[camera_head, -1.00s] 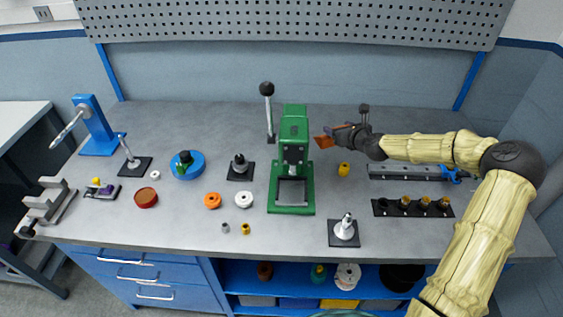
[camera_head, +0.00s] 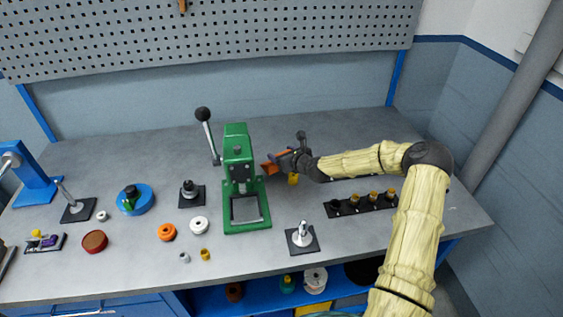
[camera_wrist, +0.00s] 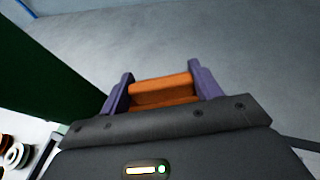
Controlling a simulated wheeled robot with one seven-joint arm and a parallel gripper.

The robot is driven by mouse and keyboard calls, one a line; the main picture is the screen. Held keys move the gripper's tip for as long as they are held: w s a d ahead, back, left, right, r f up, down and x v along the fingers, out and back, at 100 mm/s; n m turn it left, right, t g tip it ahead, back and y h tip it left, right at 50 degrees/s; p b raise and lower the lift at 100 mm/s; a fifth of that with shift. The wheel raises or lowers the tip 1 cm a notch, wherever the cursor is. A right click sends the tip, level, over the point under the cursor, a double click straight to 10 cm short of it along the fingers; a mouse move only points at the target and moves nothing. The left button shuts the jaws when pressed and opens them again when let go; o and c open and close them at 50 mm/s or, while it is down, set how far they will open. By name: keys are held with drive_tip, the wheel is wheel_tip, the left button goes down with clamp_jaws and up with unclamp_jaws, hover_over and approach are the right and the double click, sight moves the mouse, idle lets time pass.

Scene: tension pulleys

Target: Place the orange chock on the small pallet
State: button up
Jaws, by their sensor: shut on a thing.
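The orange chock (camera_head: 267,169) is in my gripper (camera_head: 274,162), just right of the green press. In the wrist view, the chock (camera_wrist: 162,91) lies crosswise between the two purple fingers of my gripper (camera_wrist: 163,82), which are shut on its ends. Grey surface shows beyond it. In the head view I cannot tell whether the chock touches the bench or hangs above it. I cannot make out which thing, if any, is the small pallet.
The green press (camera_head: 239,190) stands close left of the chock. A yellow cylinder (camera_head: 293,179) stands under my wrist. A black strip with several pegs (camera_head: 362,204) and a black plate with a silver post (camera_head: 302,240) lie nearer. The bench behind the gripper is clear.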

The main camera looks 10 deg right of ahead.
drive_tip(key=shift+f+p, duration=0.45)
drive_tip(key=shift+f, duration=1.35)
drive_tip(key=shift+f, duration=0.1)
drive_tip(key=shift+f, duration=0.15)
drive_tip(key=o, duration=1.1)
drive_tip(key=shift+o, duration=0.2)
